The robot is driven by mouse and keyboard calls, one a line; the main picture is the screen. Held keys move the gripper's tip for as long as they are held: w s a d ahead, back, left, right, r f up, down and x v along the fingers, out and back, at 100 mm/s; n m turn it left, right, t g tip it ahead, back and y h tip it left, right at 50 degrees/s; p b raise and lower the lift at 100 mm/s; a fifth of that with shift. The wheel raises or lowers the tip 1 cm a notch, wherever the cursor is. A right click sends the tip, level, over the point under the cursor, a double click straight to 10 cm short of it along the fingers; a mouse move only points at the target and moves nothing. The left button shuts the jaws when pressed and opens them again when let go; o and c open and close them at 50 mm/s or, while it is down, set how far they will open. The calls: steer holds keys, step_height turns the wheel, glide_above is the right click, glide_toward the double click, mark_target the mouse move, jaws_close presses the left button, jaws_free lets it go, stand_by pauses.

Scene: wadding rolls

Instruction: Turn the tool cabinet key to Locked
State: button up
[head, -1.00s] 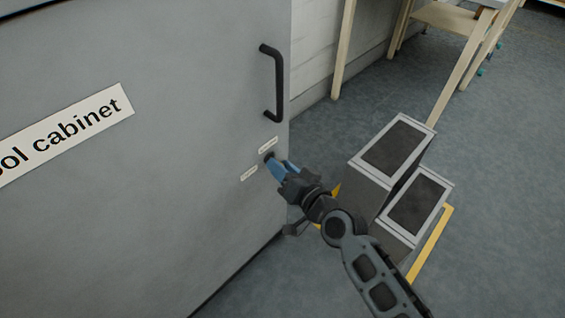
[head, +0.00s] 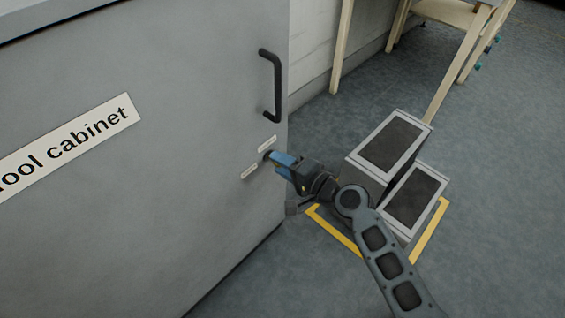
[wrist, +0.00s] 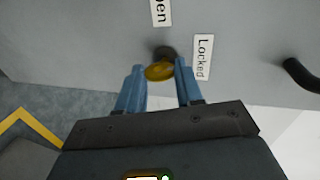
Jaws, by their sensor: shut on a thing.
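The grey tool cabinet (head: 150,190) has a small lock (wrist: 165,52) on its front near the right edge. A brass key (wrist: 159,71) sits in it, its bow lying almost crosswise in the wrist view. My gripper (wrist: 160,80) is shut on the key bow, one blue finger at each side; in the head view the gripper (head: 274,160) hides the key. In the wrist view the "Locked" label (wrist: 203,57) is right of the lock and the partly cut-off "Open" label (wrist: 160,12) is above it. The bow's right end tilts slightly up, roughly towards "Locked".
A black door handle (head: 277,85) stands out above the lock. Grey step-like boxes (head: 385,180) stand on the floor to the right, by yellow floor marking (head: 428,232). A wooden-legged table (head: 450,12) is at the back. Floor to the far right is clear.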

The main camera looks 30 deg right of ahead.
steer(key=shift+m, duration=0.4)
steer(key=o, duration=1)
steer(key=shift+o, duration=0.2)
steer(key=v, duration=0.7)
steer(key=shift+s+d+p, duration=0.25)
steer(key=shift+s+p, duration=0.1)
steer(key=shift+p, duration=0.1)
